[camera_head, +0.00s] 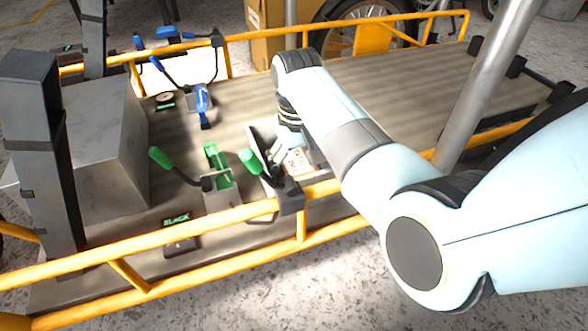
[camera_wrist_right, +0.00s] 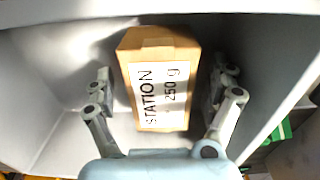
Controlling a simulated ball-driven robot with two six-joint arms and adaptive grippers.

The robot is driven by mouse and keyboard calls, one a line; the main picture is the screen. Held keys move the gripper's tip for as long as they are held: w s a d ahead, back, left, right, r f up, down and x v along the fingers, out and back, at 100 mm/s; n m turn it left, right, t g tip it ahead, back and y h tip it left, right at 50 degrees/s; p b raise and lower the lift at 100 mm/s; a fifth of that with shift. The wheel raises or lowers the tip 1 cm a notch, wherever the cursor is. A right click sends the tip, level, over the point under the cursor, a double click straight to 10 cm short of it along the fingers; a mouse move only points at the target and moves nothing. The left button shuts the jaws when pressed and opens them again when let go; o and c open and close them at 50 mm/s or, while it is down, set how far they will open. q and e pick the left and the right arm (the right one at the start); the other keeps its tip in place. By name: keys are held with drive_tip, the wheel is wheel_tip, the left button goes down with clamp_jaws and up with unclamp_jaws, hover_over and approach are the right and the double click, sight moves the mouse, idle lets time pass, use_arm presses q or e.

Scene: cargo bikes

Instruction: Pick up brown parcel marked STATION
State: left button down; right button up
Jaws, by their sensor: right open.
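The brown parcel (camera_wrist_right: 162,50) marked STATION, 250 g, on a white label lies inside a grey bin (camera_wrist_right: 40,60) in the right wrist view. My right gripper (camera_wrist_right: 162,80) is open, with one finger on each side of the parcel; I see gaps beside it. In the head view the right gripper (camera_head: 282,150) reaches down into the bin (camera_head: 264,134) on the cargo bed. Part of the parcel's white label (camera_head: 298,160) shows there, and my arm hides much of the bin. My left gripper is in neither view.
Green-handled levers (camera_head: 218,168) stand left of the bin, and blue-handled levers (camera_head: 201,105) stand farther back. A grey block (camera_head: 105,140) stands at the left. Yellow rails (camera_head: 130,275) edge the bed. The bed's right side is largely clear.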

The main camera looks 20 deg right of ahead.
drive_tip(key=c, duration=1.5)
drive_tip(key=shift+o, duration=0.2)
drive_tip(key=shift+r, duration=0.15)
